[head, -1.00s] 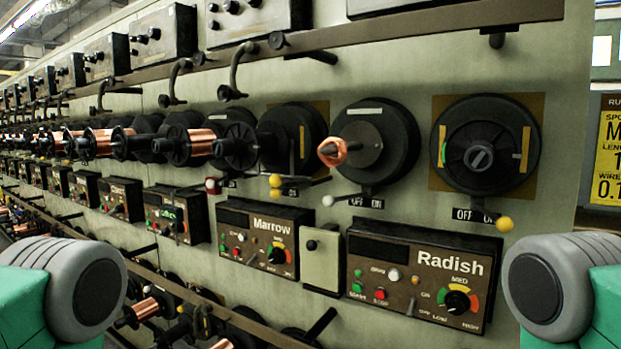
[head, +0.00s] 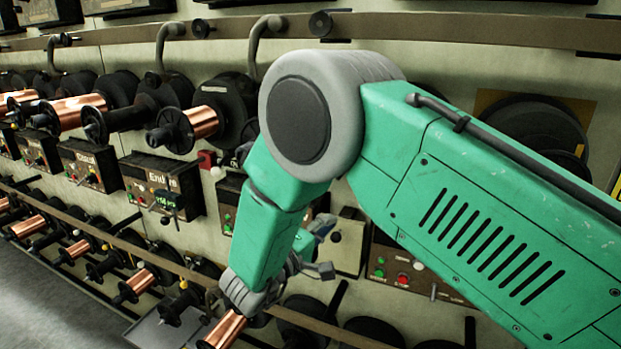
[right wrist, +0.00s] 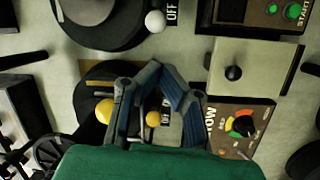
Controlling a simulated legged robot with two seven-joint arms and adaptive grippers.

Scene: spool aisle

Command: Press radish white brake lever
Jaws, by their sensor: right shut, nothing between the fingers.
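The Radish white brake lever shows in the right wrist view as a white ball knob (right wrist: 155,21) beside an OFF label, under a large black disc. In the head view it is hidden behind my right arm. My right gripper (right wrist: 157,70) is shut and empty, with its tips below the white knob in the wrist view and apart from it in the picture. In the head view, the right gripper (head: 320,228) is partly hidden by my forearm. The Radish panel (head: 402,267) is partly covered by my arm. My left gripper is not in view.
Yellow knobs (right wrist: 104,110) sit close beside the right gripper's fingers. The Marrow panel (right wrist: 235,125) and a pale box with a black knob (right wrist: 233,73) are nearby. Copper spools (head: 80,108) line the wall on the left, and a long rail (head: 440,28) runs above.

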